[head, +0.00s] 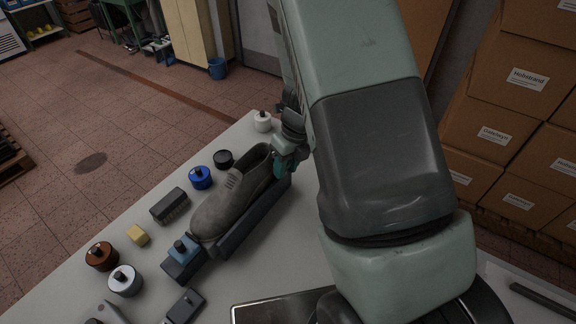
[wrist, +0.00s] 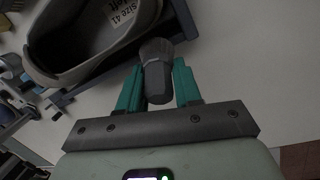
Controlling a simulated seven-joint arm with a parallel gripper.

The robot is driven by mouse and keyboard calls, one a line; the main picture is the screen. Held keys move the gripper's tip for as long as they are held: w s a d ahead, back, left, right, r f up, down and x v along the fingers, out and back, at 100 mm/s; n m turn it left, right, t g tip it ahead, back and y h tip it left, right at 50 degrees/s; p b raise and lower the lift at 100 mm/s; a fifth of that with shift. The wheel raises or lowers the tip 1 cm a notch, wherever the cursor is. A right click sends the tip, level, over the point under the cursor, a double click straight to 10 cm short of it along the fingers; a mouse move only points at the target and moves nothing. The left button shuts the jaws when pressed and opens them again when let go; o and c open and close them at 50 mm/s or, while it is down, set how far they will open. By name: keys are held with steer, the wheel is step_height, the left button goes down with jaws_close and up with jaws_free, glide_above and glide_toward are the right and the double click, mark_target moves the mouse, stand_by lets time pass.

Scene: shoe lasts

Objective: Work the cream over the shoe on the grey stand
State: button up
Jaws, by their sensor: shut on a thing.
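In the wrist view the shoe (wrist: 72,75) is at the upper left, with a "size 41 left" label inside. My gripper (head: 288,163) is at the heel end of the shoe. Its teal fingers (wrist: 159,66) are shut on a grey faceted handle (wrist: 157,84) with a lighter, rounded far end. This end is close beside the shoe's heel; I cannot tell whether they touch. No cream is clearly visible on the shoe.
On the table (head: 75,297) are a white jar (head: 262,123), a black jar (head: 223,160), a blue jar (head: 200,179), a brown jar (head: 102,258), a pale jar (head: 125,282), a dark brush (head: 169,206) and a yellow block (head: 138,235). Cardboard boxes (head: 488,135) stand at the right.

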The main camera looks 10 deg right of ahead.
steer(key=shift+w+a, duration=0.45)
steer(key=shift+a, duration=0.05)
steer(key=shift+s, duration=0.1)
steer(key=shift+s+a, duration=2.75)
steer(key=shift+w+d, duration=2.85)
steer(key=shift+s+d+r, duration=0.2)
steer(key=shift+s+r, duration=0.05)
steer(key=shift+r, duration=0.75)
steer(key=shift+s+d+r, duration=0.25)
steer(key=shift+r, duration=0.75)
steer(key=shift+s+d+r, duration=0.2)
steer(key=shift+s+r, duration=0.05)
steer(key=shift+r, duration=0.75)
